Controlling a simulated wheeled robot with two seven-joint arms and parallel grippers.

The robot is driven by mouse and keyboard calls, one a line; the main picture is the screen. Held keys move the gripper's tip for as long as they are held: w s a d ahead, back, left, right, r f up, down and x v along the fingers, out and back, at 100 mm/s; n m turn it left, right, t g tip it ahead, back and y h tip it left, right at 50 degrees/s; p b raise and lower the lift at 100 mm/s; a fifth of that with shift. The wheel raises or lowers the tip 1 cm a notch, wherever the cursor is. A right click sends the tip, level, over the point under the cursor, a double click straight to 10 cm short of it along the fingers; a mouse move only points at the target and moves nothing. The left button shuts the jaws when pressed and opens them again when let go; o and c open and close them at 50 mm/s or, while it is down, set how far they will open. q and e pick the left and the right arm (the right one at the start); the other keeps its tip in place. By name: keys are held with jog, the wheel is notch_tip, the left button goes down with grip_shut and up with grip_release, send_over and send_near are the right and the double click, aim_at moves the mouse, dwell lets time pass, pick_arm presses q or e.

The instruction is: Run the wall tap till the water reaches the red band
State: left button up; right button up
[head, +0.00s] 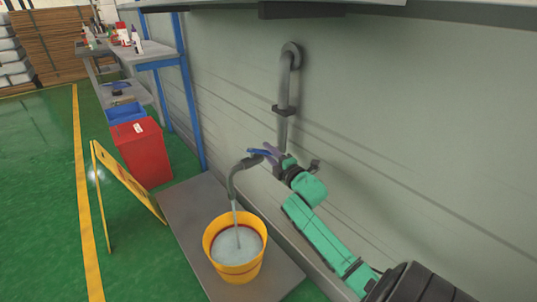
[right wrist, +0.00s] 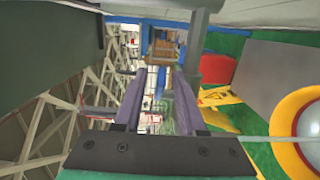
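The wall tap's grey pipe (head: 286,95) comes down the wall to a curved spout (head: 234,180). A blue lever handle (head: 262,152) sits on top of the tap. A stream of water (head: 236,215) falls from the spout into a yellow bucket (head: 234,274). The water (head: 238,246) lies within the bucket, and a dark red band shows just around its edge. The bucket also shows in the right wrist view (right wrist: 293,102). My right gripper (head: 272,150) is at the tap beside the blue lever. Its purple fingers (right wrist: 155,100) are apart with no object clearly between them. My left gripper is out of view.
The bucket stands on a grey slab (head: 185,213) by the wall. A yellow folding sign (head: 125,185) and a red bin (head: 145,158) stand to the left. A blue-framed bench (head: 150,52) lies beyond. Green floor at left is open.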

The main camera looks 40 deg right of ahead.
jog(key=shift+w, duration=0.2)
grip_shut()
dwell(1.3)
